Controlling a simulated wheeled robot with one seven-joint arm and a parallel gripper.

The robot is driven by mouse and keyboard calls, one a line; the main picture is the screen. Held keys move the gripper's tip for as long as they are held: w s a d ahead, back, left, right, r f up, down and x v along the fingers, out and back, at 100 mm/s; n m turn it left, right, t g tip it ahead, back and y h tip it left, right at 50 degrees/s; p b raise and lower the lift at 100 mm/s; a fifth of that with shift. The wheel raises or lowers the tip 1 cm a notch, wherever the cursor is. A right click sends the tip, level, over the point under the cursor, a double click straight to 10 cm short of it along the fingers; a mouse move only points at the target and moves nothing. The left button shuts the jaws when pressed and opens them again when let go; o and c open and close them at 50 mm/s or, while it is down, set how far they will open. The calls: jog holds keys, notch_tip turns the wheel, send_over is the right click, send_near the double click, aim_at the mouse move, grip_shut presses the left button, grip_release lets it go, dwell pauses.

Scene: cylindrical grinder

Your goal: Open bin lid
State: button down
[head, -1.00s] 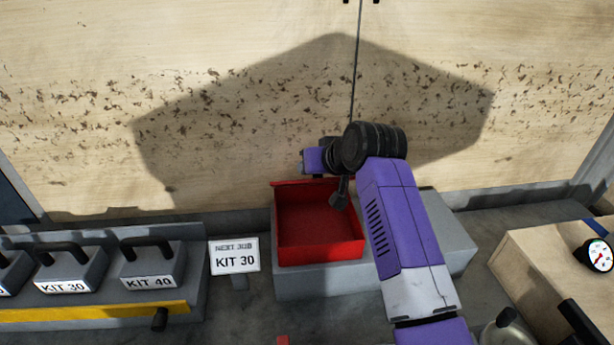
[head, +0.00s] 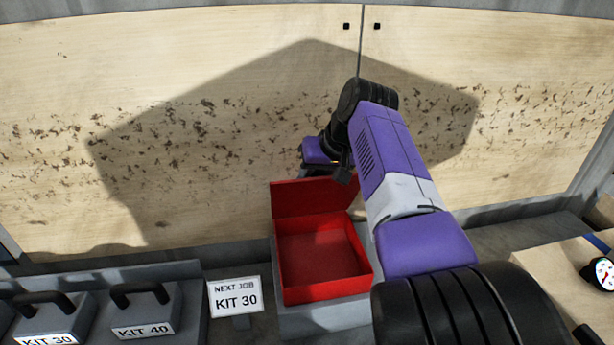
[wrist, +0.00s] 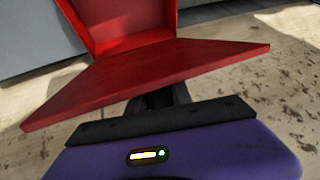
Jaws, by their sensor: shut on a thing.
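The red bin (head: 325,290) sits on a grey block, open at the top, and looks empty inside. Its red lid (head: 305,198) stands raised at the back edge of the bin. My gripper (head: 322,172) is at the top edge of the lid, behind it, and its fingers are mostly hidden there. In the wrist view the lid (wrist: 150,82) spans the middle, with my gripper (wrist: 158,100) shut on its near edge. The bin (wrist: 112,18) shows beyond the lid.
A "NEXT JOB KIT 30" sign (head: 236,298) stands left of the bin. Grey handled blocks (head: 148,308) marked KIT 30 and KIT 40 are at the lower left. A wooden box with a gauge (head: 602,273) is at the right. Dirty wooden panels (head: 200,100) rise close behind.

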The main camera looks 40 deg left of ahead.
jog(key=shift+a, duration=0.15)
dwell(0.4)
jog(key=c, duration=1.1)
grip_release()
jog(key=shift+c, duration=0.2)
jog(key=shift+w+r, duration=0.1)
jog(key=shift+b+v, duration=0.95)
jog(key=shift+v, duration=2.85)
